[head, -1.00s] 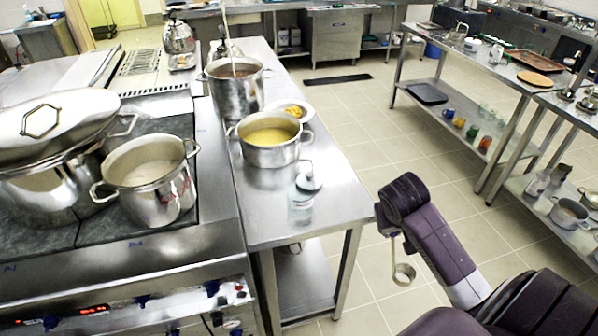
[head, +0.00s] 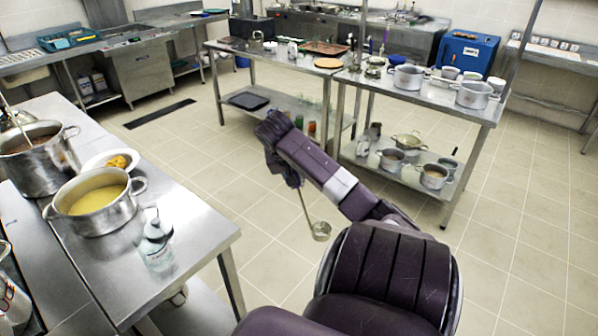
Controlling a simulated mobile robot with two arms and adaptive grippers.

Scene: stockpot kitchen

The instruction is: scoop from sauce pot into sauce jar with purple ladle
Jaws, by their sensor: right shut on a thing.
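My right gripper (head: 292,180) is shut on a ladle, above the floor in the middle of the head view. The ladle hangs down with its small metal cup (head: 320,230) lowest; its grip end is hidden by the gripper. A wide pot of yellow liquid (head: 97,208) stands on the steel table at left, apart from the ladle. A taller pot of brownish liquid (head: 38,165) stands behind it. I cannot tell which is the sauce pot. A clear glass jar (head: 158,254) with a pale top stands near the table's right edge. My left gripper is not in view.
A white plate (head: 92,163) with yellow food lies behind the yellow pot. The steel table (head: 190,240) has bare room around the jar. A far two-level table (head: 440,95) holds several pots. Tiled floor (head: 220,150) is free between the tables.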

